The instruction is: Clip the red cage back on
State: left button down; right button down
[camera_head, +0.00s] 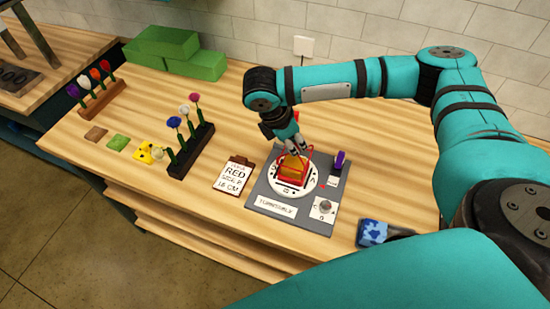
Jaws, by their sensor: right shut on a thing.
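The red cage (307,155) is a small red wire frame above the white round turntable (270,187) on a grey board. My right gripper (295,148) comes down from above, shut on the red cage. An orange-yellow block (293,168) stands at the middle of the turntable, directly below my gripper and within the cage's outline. The fingers hide part of the cage, and I cannot tell whether its lower edge touches the turntable. My left gripper is not in view.
The grey board (262,212) also bears a purple piece (340,160) and a dial (324,208). A clipboard card (233,177) lies to its left. Flower racks (192,150) and green blocks (165,45) stand farther left. A blue patterned object (372,231) lies at the front right.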

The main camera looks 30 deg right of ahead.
jog(key=shift+w+f+b, duration=0.2)
jog(key=shift+f+b, duration=0.4)
jog(key=shift+b, duration=0.05)
jog(key=shift+f, duration=0.2)
jog(key=shift+f+b, duration=0.2)
jog(key=shift+b, duration=0.4)
jog(key=shift+s+f, duration=0.1)
jog(key=shift+f, duration=0.3)
jog(key=shift+f+b, duration=0.35)
jog(key=shift+f, duration=0.5)
pick_arm(q)
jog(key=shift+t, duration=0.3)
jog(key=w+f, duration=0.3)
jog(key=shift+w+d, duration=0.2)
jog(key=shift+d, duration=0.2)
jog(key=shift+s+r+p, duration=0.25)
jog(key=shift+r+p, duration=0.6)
jog(key=shift+p, duration=0.05)
